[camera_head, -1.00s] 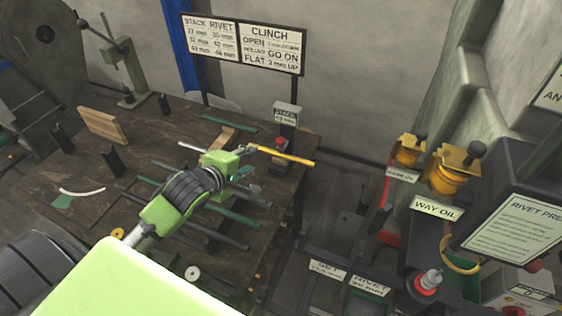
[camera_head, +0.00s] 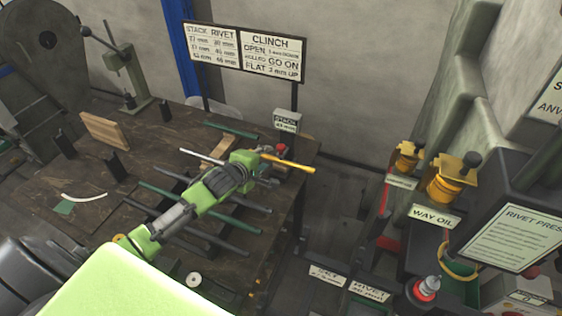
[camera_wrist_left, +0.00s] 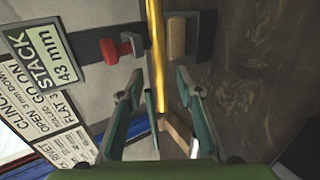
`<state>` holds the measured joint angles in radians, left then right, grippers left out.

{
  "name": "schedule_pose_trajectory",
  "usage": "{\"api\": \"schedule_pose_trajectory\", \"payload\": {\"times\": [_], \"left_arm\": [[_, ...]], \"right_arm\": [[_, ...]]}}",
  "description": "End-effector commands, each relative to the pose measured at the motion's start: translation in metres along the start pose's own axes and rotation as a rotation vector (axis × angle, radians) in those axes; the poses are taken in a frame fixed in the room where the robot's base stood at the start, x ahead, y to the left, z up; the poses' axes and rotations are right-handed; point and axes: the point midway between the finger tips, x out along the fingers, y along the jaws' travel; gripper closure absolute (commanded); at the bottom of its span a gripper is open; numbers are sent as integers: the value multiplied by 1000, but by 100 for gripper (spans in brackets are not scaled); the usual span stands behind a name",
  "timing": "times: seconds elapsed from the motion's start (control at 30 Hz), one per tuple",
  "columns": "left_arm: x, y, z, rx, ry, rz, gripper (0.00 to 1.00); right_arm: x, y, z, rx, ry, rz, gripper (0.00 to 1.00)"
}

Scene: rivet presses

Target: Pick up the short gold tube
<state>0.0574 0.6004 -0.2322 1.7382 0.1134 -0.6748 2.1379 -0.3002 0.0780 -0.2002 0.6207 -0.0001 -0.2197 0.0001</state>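The gold tube (camera_head: 290,164) lies near the right edge of the workbench, by the small stack sign. It also shows in the left wrist view (camera_wrist_left: 156,50), running from the top edge down between the fingers. My left gripper (camera_head: 272,165) is at the tube's left part. In the left wrist view my left gripper's two green fingers (camera_wrist_left: 160,78) are spread, one on each side of the tube, with gaps on both sides. Part of the tube's near end is hidden by the gripper in the head view. My right gripper is not in view.
Several dark and green rods (camera_head: 231,130) lie on the workbench (camera_head: 70,185). A stack sign (camera_head: 287,121) and a red-topped part (camera_head: 281,149) stand close behind the tube. A wooden block (camera_head: 104,130) and a lever press (camera_head: 125,75) are farther left.

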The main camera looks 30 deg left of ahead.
Motion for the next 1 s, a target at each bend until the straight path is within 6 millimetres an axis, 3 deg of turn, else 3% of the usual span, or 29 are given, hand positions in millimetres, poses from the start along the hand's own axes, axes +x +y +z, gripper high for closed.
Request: {"api": "schedule_pose_trajectory", "payload": {"times": [0.2,0.5,0.63,1.0], "left_arm": [[21,0,0,1,1,0,67],[24,0,0,0,-1,0,67],[24,-1,0,0,-1,0,99],[24,0,1,0,-1,0,100]], "right_arm": [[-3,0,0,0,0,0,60],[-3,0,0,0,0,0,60],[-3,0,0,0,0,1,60],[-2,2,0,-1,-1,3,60]]}}
